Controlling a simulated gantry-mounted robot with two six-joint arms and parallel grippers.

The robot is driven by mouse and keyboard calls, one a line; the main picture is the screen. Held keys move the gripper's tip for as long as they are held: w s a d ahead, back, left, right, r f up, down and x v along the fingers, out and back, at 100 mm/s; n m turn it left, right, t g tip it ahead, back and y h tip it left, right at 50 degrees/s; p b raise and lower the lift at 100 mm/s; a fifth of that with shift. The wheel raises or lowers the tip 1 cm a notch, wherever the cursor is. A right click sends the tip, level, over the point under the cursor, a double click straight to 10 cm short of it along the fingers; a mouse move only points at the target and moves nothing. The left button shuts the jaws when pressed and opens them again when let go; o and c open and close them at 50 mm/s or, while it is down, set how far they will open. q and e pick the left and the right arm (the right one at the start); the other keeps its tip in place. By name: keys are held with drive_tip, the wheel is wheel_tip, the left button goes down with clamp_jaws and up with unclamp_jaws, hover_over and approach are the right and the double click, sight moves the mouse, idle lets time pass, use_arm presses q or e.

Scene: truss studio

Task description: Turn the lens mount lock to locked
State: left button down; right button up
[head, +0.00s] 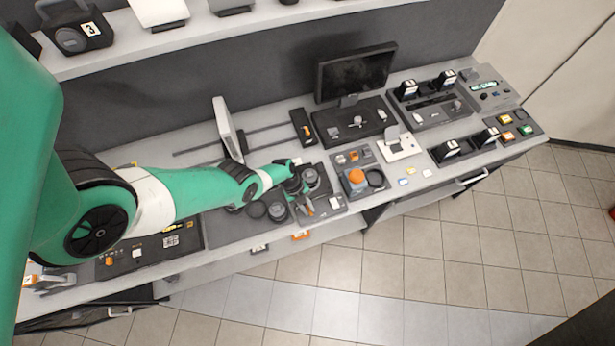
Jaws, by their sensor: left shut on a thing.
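My left arm reaches in from the left, and my left gripper (299,190) is low over a dark panel on the bench (331,210) with several round lens-like parts. The gripper is shut on a small part there, which I take to be the lens mount lock (308,208); its orange and grey edge shows just below the fingers. The fingers and wrist hide much of it, so I cannot tell its exact turn. My right gripper is not in view.
A panel with an orange knob (356,176) stands close to the right. A monitor (355,73) stands behind, with more control panels (434,110) further right. A white upright plate (228,128) on rails stands behind the arm. The tiled floor in front is clear.

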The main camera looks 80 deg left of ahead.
use_arm(q)
drive_tip(key=shift+a+m+b, duration=0.1)
drive_tip(key=shift+m+b, duration=0.35)
drive_tip(key=shift+m, duration=0.45)
drive_tip(key=shift+g, duration=0.3)
drive_tip(key=c, duration=0.8)
unclamp_jaws()
drive_tip(key=shift+r, duration=0.1)
drive_tip(key=p+v, duration=0.5)
drive_tip(key=v, duration=0.2)
drive_tip(key=shift+a+r, duration=0.1)
drive_tip(key=shift+a, duration=0.1)
